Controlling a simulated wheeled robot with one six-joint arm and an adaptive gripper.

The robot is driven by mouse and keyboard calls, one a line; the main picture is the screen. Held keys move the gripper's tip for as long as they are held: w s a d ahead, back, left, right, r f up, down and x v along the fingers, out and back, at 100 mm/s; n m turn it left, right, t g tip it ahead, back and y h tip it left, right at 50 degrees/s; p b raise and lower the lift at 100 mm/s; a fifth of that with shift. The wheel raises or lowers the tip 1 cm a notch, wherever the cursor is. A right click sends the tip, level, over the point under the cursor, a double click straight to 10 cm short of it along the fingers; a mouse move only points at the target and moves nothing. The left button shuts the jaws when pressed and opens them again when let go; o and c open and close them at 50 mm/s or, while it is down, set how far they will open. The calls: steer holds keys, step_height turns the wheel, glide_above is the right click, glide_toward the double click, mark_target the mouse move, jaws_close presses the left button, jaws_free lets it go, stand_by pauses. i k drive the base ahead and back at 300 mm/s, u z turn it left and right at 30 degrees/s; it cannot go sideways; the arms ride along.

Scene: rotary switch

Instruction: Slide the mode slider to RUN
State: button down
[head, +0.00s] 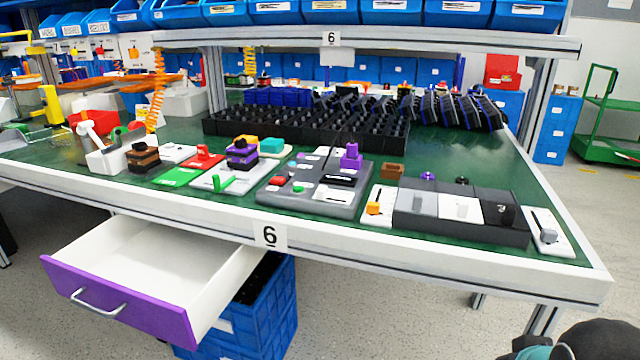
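I cannot tell for sure which control is the mode slider, as no RUN label is readable at this size. A grey panel (300,203) near the table's front middle carries a black slot-like part (341,180), a purple block (351,158) and small round buttons. To its right, a white plate (381,193) carries an orange knob (373,208). At the far right, a white plate (549,242) carries a slanted black lever (543,227). My gripper is not in view; only a dark rounded part of my arm shows at bottom right.
The controls stand along the front of a green-topped workbench (480,160). A dark box with grey, white and black sections (461,208) stands near the right end. An open purple-fronted drawer (125,305) juts out at front left, above a blue crate (262,318). Black racks fill the back.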

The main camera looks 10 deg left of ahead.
mark_target(321, 192)
steer(key=k, duration=1.25)
steer(key=u, duration=0.9)
steer(key=i, duration=1.05)
steer(key=z, duration=0.05)
